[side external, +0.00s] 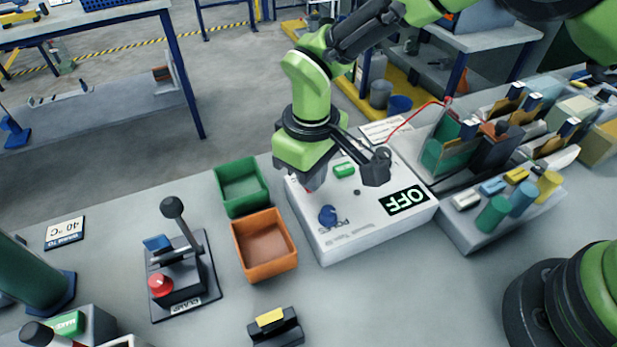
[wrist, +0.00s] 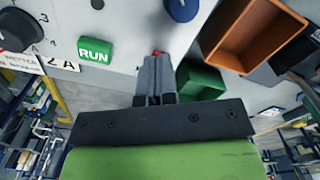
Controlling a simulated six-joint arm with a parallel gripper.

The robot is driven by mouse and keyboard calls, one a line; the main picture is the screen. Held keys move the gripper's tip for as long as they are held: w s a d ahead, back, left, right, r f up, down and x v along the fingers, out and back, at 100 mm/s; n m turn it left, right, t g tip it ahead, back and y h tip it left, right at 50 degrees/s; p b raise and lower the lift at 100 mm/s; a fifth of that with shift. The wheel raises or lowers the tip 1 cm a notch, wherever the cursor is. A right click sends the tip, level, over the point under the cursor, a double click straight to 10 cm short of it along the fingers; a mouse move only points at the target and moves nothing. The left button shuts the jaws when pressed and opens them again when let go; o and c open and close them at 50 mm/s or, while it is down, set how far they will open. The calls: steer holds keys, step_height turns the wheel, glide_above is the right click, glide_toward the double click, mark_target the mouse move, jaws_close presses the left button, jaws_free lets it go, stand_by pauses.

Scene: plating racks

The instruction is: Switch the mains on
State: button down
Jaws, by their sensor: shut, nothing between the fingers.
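The white power box (side external: 330,243) stands on the bench. Its black display (side external: 404,200) reads OFF. A green button (side external: 344,170) on its top reads RUN in the wrist view (wrist: 95,50). A blue knob (side external: 327,215) sits near its front left; it also shows at the top of the wrist view (wrist: 182,8). My gripper (side external: 312,186) is low over the box's left part, pointing down. In the wrist view, my gripper's shut fingers (wrist: 157,62) are empty. A small red part (wrist: 158,52) shows right at their tips, mostly hidden; I cannot tell whether they touch it.
A green bin (side external: 242,211) and an orange bin (side external: 296,255) stand close left of the box. A clamp with an upright lever (side external: 173,208) is further left. Racks with plates (side external: 440,158) and a red wire (side external: 410,122) are at the right. The bench front is mostly clear.

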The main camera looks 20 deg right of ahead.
steer(key=shift+f, duration=0.3)
steer(key=shift+r, duration=3.55)
steer(key=s+d+r+m+t+y, duration=0.1)
steer(key=s+d+r+m+t, duration=0.15)
steer(key=d+r, duration=0.5)
steer(key=s+d+r+m+t+y, duration=0.1)
steer(key=s+d+r+m, duration=0.2)
steer(key=d+r, duration=0.45)
steer(key=s+d+r+m+t, duration=0.1)
steer(key=s+d+m+t, duration=0.1)
steer(key=s, duration=0.4)
steer(key=s+d+r+m+t, duration=0.1)
steer(key=s+d+r+m, duration=0.1)
steer(key=s, duration=0.5)
steer(key=shift+d+t, duration=0.35)
steer(key=shift+d, duration=0.4)
